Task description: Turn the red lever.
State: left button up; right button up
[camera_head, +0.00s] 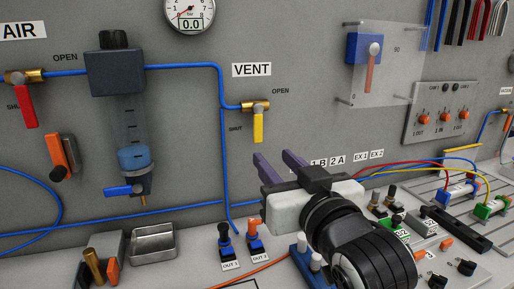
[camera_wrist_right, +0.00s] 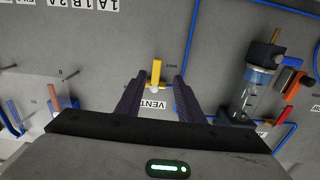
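A red lever (camera_head: 26,106) hangs down from a brass valve (camera_head: 25,77) under the AIR sign at the left of the head view. A second, orange-red lever (camera_head: 371,73) sits on a blue block behind a clear panel; it also shows in the wrist view (camera_wrist_right: 54,101). My right gripper (camera_head: 277,160) is open and empty, in front of the wall near the VENT valve. In the wrist view its fingers (camera_wrist_right: 158,86) appear on either side of the yellow VENT lever (camera_wrist_right: 156,71), apart from it. My left gripper is out of view.
A filter unit with a blue bowl (camera_head: 134,158) and an orange handle (camera_head: 61,157) stand out from the wall beside the red lever. Blue tubing (camera_head: 222,150) runs along the wall. A metal tray (camera_head: 153,242), plugs and connectors crowd the bench.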

aim_at(19, 79)
jog(key=k, duration=0.95)
